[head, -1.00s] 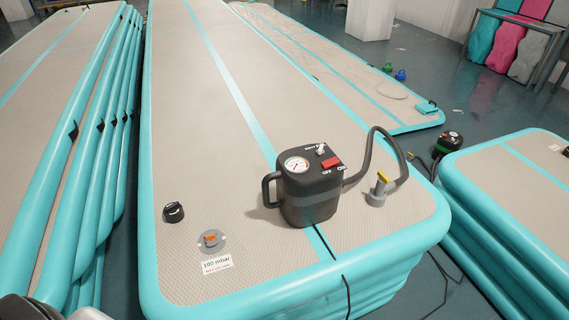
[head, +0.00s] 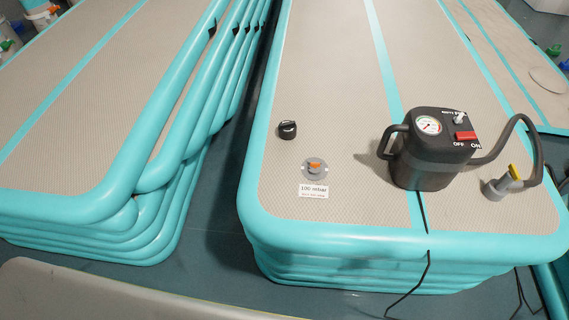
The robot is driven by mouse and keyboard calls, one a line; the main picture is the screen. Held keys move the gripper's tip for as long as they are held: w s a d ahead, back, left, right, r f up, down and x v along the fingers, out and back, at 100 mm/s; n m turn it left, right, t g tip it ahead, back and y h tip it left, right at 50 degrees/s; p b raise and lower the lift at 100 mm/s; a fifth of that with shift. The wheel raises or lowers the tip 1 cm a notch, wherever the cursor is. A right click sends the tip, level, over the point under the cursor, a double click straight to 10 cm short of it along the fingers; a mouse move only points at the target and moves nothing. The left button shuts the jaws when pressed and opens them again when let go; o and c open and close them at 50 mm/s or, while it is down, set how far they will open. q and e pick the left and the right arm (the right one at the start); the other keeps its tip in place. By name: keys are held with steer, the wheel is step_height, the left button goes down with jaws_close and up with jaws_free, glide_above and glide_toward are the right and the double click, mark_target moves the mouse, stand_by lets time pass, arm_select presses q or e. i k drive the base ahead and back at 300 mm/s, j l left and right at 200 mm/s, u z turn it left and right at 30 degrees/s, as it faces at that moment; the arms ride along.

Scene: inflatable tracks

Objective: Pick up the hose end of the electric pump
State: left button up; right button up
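The electric pump (head: 425,165) is a dark grey box with a side handle, a round gauge, and a red switch marked OFF and ON. It stands upright on the beige top of a stack of inflatable tracks (head: 340,244). Its dark hose (head: 535,140) leaves the right side, loops up and comes down to the hose end (head: 500,187). The hose end is a grey nozzle with a yellow part on top, resting tilted on the track right of the pump. Neither of my grippers is in view.
A black cap (head: 287,130) and a grey valve with an orange centre (head: 315,169) sit left of the pump, beside a 100 mbar label (head: 313,191). Another track stack (head: 90,225) stands at left, across a gap of floor. A black cable (head: 424,275) hangs over the front edge.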

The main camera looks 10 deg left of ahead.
mark_target(496, 190)
steer(key=z, duration=1.4)
